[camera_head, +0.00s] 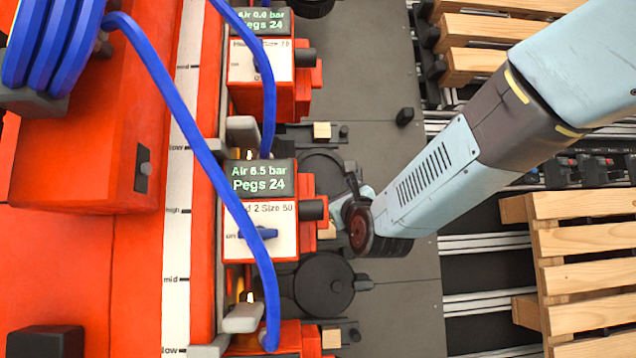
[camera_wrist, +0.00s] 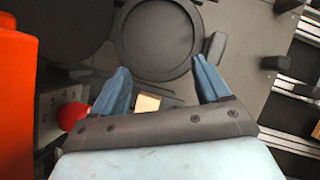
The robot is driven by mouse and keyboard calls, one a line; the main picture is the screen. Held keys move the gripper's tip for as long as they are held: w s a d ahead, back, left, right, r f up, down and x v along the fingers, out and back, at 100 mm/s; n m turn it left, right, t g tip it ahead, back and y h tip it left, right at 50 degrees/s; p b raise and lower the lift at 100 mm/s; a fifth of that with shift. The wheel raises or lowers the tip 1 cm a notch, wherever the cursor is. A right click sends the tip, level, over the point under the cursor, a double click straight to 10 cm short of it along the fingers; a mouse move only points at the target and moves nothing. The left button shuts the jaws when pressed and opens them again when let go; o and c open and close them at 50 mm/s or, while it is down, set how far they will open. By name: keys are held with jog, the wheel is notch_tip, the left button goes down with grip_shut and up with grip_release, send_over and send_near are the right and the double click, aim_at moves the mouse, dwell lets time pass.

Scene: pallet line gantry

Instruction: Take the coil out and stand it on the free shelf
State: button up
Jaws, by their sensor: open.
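I cannot make out any coil for certain, nor a free shelf. The only coiled thing in view is a blue hose (camera_head: 55,45), looped at the top left of the head view. My gripper (camera_wrist: 160,72) is open and empty in the wrist view, its two blue fingers apart. It points toward a round dark lid or dish (camera_wrist: 153,38) on the grey floor plate. In the head view my gripper (camera_head: 352,188) is mostly hidden behind my wrist, right of the middle control box (camera_head: 262,215). That box's display reads "Air 6.5 bar, Pegs 24".
Orange machinery (camera_head: 75,250) fills the left. A loose blue hose (camera_head: 187,135) arcs across it. Another round dark cover (camera_head: 324,285) lies below my wrist. Wooden pallets (camera_head: 585,235) stand on rails at the right. A red knob (camera_wrist: 71,115) is beside my left finger. The grey plate (camera_head: 385,310) is bare lower down.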

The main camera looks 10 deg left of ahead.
aim_at(320, 179)
jog(key=shift+m, duration=0.3)
jog(key=x, duration=0.9)
jog(key=shift+s+a, duration=0.1)
jog(key=shift+a, duration=0.2)
jog(key=shift+f+x, duration=0.15)
jog(key=shift+x, duration=1.1)
jog(key=shift+f+x, duration=0.15)
jog(key=shift+x, duration=1.15)
jog(key=shift+d, duration=0.15)
jog(key=c, duration=1)
jog(key=shift+r, duration=0.15)
